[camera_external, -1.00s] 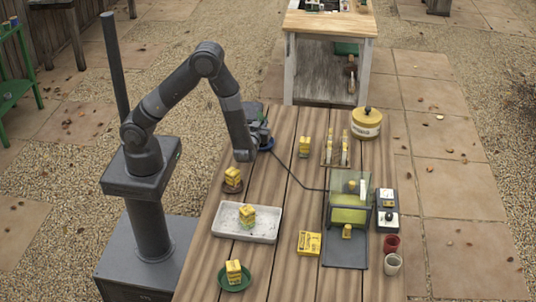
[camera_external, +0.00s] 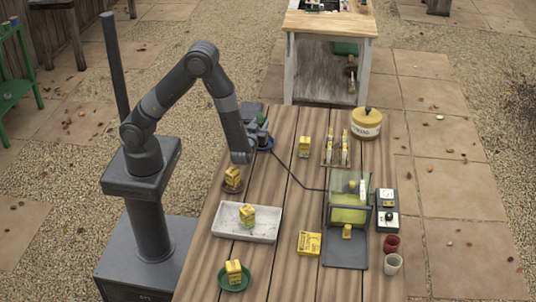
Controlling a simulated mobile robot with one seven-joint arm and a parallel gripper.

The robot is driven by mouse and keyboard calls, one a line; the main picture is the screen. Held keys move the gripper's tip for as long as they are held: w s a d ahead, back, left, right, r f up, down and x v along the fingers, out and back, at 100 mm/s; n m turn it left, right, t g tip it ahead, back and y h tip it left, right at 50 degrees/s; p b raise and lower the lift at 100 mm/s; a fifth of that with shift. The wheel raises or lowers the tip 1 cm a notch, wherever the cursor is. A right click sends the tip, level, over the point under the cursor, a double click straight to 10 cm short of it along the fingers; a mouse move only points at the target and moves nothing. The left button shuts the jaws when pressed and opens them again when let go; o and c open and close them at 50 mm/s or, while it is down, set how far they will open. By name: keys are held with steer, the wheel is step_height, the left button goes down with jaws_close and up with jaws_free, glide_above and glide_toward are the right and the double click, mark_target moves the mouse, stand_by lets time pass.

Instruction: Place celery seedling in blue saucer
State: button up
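The blue saucer (camera_external: 269,146) is at the far left part of the wooden table, mostly hidden behind my gripper. My gripper (camera_external: 257,137) is low beside and in front of the saucer; its fingers are too small and covered to tell whether they are open or shut. A small dark and green thing (camera_external: 262,117) shows just behind the gripper, at the saucer; I cannot tell if it is held. Small yellow-labelled blocks stand on a brown saucer (camera_external: 232,187), in a white tray (camera_external: 268,236) and on a green saucer (camera_external: 233,286). I cannot read which is celery.
Another yellow block (camera_external: 304,147) stands right of the gripper, near a small rack (camera_external: 335,151) and a yellow lidded tin (camera_external: 366,124). A glass-sided box (camera_external: 349,207), a yellow packet (camera_external: 309,243), and red (camera_external: 391,244) and white cups (camera_external: 392,264) stand nearer. A cable crosses the table.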

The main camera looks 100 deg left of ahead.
steer(key=w+d+r+m+t+h, duration=0.2)
steer(key=w+r+t+h, duration=0.1)
steer(key=r, duration=0.2)
steer(key=w+d+r+m+t+h, duration=0.1)
steer(key=w+d+r+t+h, duration=0.25)
steer(key=r, duration=0.25)
steer(key=d+r+m+t+h, duration=0.3)
steer(key=d+r+m+h, duration=0.35)
steer(key=d+h, duration=0.3)
steer(key=s+d+r+m+g+h, duration=0.1)
steer(key=s+d+m+h, duration=0.15)
steer(key=s, duration=0.35)
steer(key=s+d+r+m+g+h, duration=0.1)
steer(key=s+d+r+m+g, duration=0.1)
steer(key=s+d, duration=0.35)
steer(key=s+a+m+g+y, duration=0.1)
steer(key=s+a+g, duration=0.1)
steer(key=s, duration=0.5)
steer(key=s+a+f+m+g, duration=0.1)
steer(key=s+a, duration=0.1)
steer(key=s, duration=0.5)
steer(key=shift+s+a+g+y, duration=0.15)
steer(key=shift+s+g+y, duration=0.2)
steer(key=shift+f, duration=0.1)
